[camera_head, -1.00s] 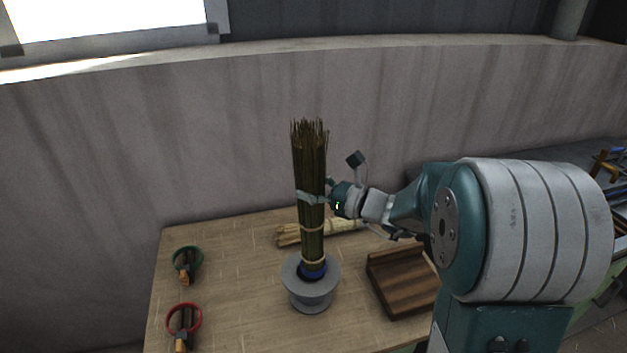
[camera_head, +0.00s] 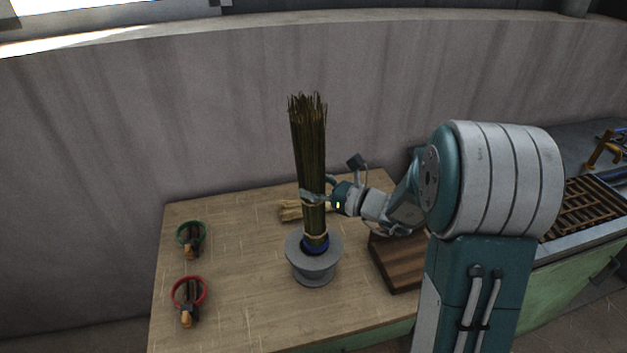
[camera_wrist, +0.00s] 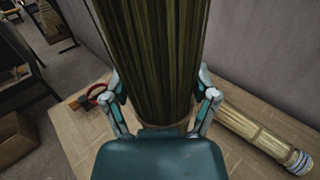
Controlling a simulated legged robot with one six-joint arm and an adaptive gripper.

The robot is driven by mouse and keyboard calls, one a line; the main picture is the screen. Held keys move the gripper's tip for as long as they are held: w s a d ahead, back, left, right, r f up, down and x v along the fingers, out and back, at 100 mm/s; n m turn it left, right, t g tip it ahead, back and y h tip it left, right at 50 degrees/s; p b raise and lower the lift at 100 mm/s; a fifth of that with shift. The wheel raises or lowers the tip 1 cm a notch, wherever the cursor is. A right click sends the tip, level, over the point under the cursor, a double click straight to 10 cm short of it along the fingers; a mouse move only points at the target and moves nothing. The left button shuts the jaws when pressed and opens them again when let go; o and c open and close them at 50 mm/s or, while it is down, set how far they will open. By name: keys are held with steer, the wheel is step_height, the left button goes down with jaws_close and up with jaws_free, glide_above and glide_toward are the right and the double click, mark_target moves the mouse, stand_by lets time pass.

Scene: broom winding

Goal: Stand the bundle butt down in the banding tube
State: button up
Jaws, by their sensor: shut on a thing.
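The bundle (camera_head: 309,145) of dark green-brown stalks stands nearly upright, with a tan band low down and a blue band at its butt. My gripper (camera_head: 313,197) is shut around its lower part from the right. The bundle also fills the middle of the wrist view (camera_wrist: 150,60), between my two fingers (camera_wrist: 160,105). The grey banding tube (camera_head: 315,264), with a flared rim, stands on the bench under the bundle. The butt is at the tube's mouth, with the blue band showing at the opening. How deep it sits is hidden.
A pale bundle (camera_head: 292,211) lies behind the tube; the wrist view shows it at right (camera_wrist: 262,138). A brown wooden block (camera_head: 398,262) sits right of the tube. Green (camera_head: 190,238) and red (camera_head: 189,292) ring tools lie at left. The bench (camera_head: 240,270) between is clear.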

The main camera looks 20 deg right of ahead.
steer(key=shift+d+f, duration=0.2)
steer(key=shift+f, duration=0.2)
steer(key=o, duration=1.1)
steer(key=shift+o, duration=0.2)
steer(key=shift+r, duration=0.1)
steer(key=shift+r, duration=0.1)
steer(key=v, duration=1.2)
steer(key=shift+w, duration=0.1)
